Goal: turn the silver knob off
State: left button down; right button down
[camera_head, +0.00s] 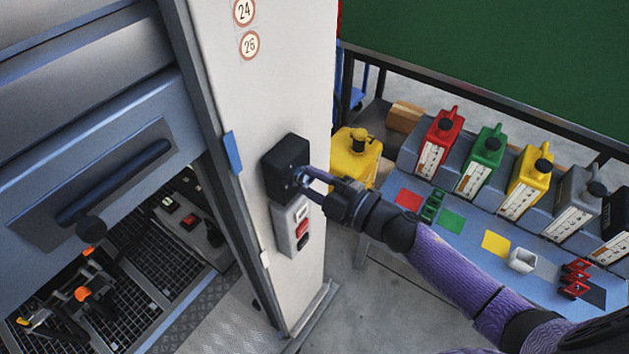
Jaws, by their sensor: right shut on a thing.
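The silver knob (301,178) sits on the face of a black box (283,160) mounted on the white post. Only a small part of the knob shows, because my right gripper (307,180) covers it. That gripper reaches in from the right, and its fingertips are shut on the knob. My left gripper is not in the picture.
Below the black box is a grey switch box (291,232) with a red button. Several coloured canisters stand along the bench (400,180) at right. A blue panel with a dark handle (112,183) is at left.

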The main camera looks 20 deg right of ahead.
jog(key=shift+c, duration=1.5)
grip_release()
jog(key=shift+s+d, duration=0.1)
jog(key=v, duration=0.9)
jog(key=shift+s+d+b, duration=0.25)
jog(key=shift+s+b, duration=0.05)
jog(key=shift+b, duration=0.15)
jog(key=s+d+f+m+g+h+b, duration=0.1)
jog(key=s+d+f+m+h+b, duration=0.2)
jog(key=f, duration=0.7)
jog(key=s+d+f+m+g+h+b, duration=0.1)
jog(key=f+m+h+b, duration=0.25)
jog(key=f, duration=0.65)
jog(key=s+d+f+m+g+h+b, duration=0.1)
jog(key=d+f+m+h+b, duration=0.3)
jog(key=f, duration=0.6)
jog(key=s+a+f+m+g+b, duration=0.2)
jog(key=s+a+f+m+g, duration=0.1)
jog(key=s+f, duration=0.8)
jog(key=s+a+f+m+g+b, duration=0.3)
jog(key=s+a+f+g, duration=0.2)
jog(key=s+f, duration=0.6)
jog(key=s+g, duration=0.2)
jog(key=s, duration=0.1)
jog(key=shift+m+g+h+b, duration=0.3)
jog(key=shift+m+h, duration=0.05)
